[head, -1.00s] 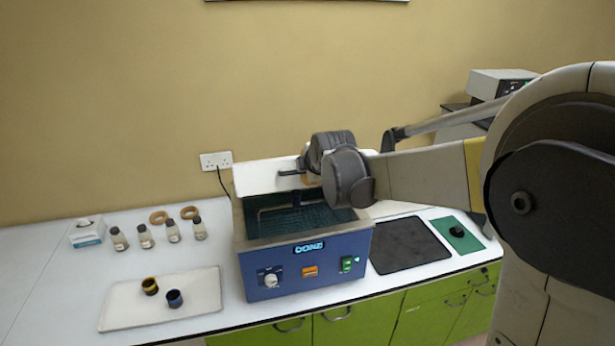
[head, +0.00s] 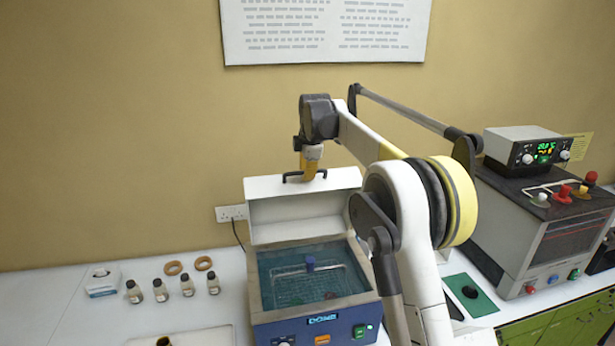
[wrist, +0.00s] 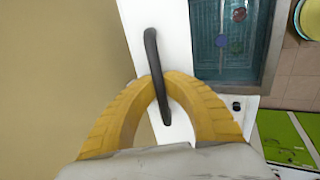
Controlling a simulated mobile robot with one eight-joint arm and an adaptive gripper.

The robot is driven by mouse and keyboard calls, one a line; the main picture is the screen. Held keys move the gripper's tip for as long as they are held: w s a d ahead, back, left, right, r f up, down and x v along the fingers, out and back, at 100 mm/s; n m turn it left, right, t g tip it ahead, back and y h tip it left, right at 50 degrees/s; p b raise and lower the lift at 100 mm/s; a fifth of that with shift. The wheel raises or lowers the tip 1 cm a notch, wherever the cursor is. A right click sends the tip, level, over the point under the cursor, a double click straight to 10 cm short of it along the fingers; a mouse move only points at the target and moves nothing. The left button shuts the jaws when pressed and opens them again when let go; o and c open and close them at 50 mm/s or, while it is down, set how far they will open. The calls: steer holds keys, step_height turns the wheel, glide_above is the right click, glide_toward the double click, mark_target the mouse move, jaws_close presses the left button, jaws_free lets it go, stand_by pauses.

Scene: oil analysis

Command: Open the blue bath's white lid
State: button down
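The blue bath (head: 318,329) stands on the white counter with its basin uncovered. Its white lid (head: 290,216) stands raised, roughly upright, along the bath's back edge, with its hollow inside facing the head camera. A black bar handle (head: 305,176) is on the lid's upper face. My gripper (head: 309,175) is at this handle from above. In the wrist view, the yellow fingers of my gripper (wrist: 161,80) close around the black handle (wrist: 155,72), one on each side. Liquid, a blue-topped item (head: 310,263) and a small reddish item (head: 330,295) show in the basin.
Several small bottles (head: 160,289), two tan rings (head: 173,268) and a tissue box (head: 103,281) are left of the bath. A grey instrument (head: 545,235) stands at the right. A wall socket (head: 231,213) and cable are behind the bath.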

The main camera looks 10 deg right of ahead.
steer(key=shift+w+r, duration=0.15)
steer(key=shift+w, duration=0.2)
steer(key=c, duration=1.5)
jaws_free()
steer(key=shift+s, duration=0.15)
steer(key=shift+o, duration=0.2)
steer(key=v, duration=1.2)
